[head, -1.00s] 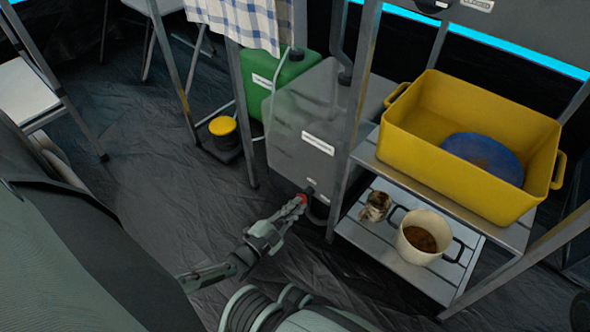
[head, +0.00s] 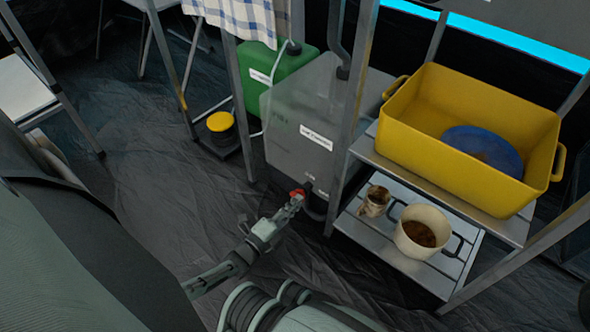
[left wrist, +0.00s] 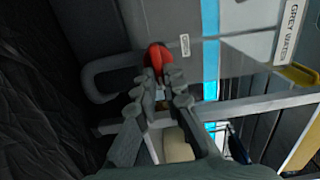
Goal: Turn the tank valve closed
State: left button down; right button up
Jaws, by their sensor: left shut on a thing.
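The grey translucent tank (head: 300,140) stands on the floor under the sink frame, with a white label on its front. Its red valve handle (head: 297,192) is low on the front, near the right corner. My left gripper (head: 295,203) is shut on the red handle. In the left wrist view the red handle (left wrist: 157,58) sticks out beyond the fingertips of my left gripper (left wrist: 165,82), and the tank wall (left wrist: 245,60) is behind it. The fingers hide the lower part of the handle. My right gripper is not in view.
A metal shelf (head: 365,240) with a mug (head: 375,200) and a pot (head: 424,215) stands just right of the valve. A yellow basin (head: 410,150) is above it. A green canister (head: 295,75) and a yellow-topped foot pump (head: 220,122) are left. The floor in front is clear.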

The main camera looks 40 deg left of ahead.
pick_arm(q)
jog(key=shift+m, duration=0.3)
jog(key=c, duration=1.6)
grip_release()
jog(key=shift+s, duration=0.1)
jog(key=s, duration=0.8)
jog(key=s+a, duration=0.1)
jog(key=s, duration=0.2)
jog(key=shift+s, duration=0.4)
